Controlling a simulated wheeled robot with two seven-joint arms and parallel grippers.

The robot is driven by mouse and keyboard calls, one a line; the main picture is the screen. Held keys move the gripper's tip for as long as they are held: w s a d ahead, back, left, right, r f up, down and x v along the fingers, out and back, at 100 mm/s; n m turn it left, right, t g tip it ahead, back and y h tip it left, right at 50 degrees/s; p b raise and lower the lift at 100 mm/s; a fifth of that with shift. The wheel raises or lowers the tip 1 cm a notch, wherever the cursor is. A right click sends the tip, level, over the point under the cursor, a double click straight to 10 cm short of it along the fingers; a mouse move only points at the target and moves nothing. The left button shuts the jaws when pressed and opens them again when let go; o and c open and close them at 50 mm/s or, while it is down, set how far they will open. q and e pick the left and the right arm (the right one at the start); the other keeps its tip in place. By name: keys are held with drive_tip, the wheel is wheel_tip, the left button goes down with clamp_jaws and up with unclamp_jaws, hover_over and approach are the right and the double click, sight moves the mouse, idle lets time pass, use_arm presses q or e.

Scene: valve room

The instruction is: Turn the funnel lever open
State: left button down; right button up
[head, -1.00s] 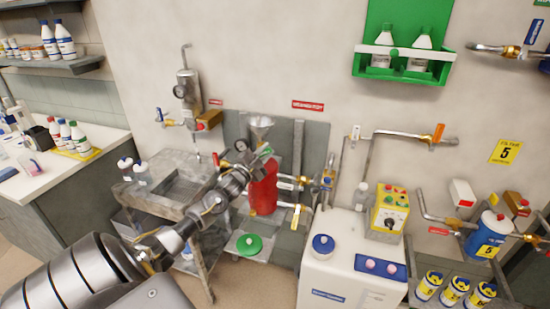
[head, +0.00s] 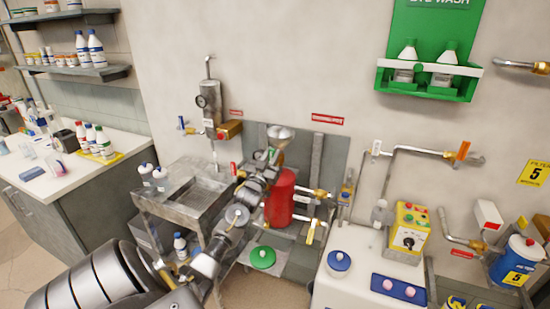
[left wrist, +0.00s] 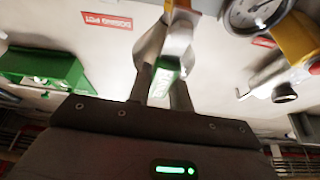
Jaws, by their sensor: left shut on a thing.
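The metal funnel (head: 281,133) stands on the dosing pot assembly, above a red vessel (head: 280,198) at the back wall. My left gripper (head: 266,160) is just below the funnel, coming from the lower left. In the left wrist view its two fingers (left wrist: 163,88) are closed around a green lever (left wrist: 165,74) with a white marking, under the funnel's metal body (left wrist: 178,42). The gripper and wrist hide most of the lever in the head view. My right gripper is not in view.
A pressure gauge (left wrist: 252,12) is close by in the left wrist view. Brass-fitted pipes (head: 318,194) run right of the red vessel. A metal sink cart (head: 185,200) stands left, a white machine (head: 365,270) right. A green eyewash holder (head: 430,85) hangs on the wall.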

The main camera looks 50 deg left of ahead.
use_arm(q)
drive_tip(key=shift+s+a+n+y, duration=0.1)
drive_tip(key=shift+a+n+y, duration=0.25)
drive_tip(key=shift+n, duration=0.35)
drive_tip(key=shift+d, duration=0.1)
drive_tip(key=c, duration=1.3)
unclamp_jaws()
drive_tip(key=shift+o, duration=0.2)
drive_tip(key=shift+s+f, duration=0.1)
drive_tip(key=shift+s+d+f, duration=0.15)
drive_tip(key=shift+s+f, duration=0.05)
drive_tip(key=shift+s, duration=0.05)
drive_tip(key=b+v, duration=0.3)
drive_tip(key=v, duration=0.7)
drive_tip(key=shift+r, duration=0.2)
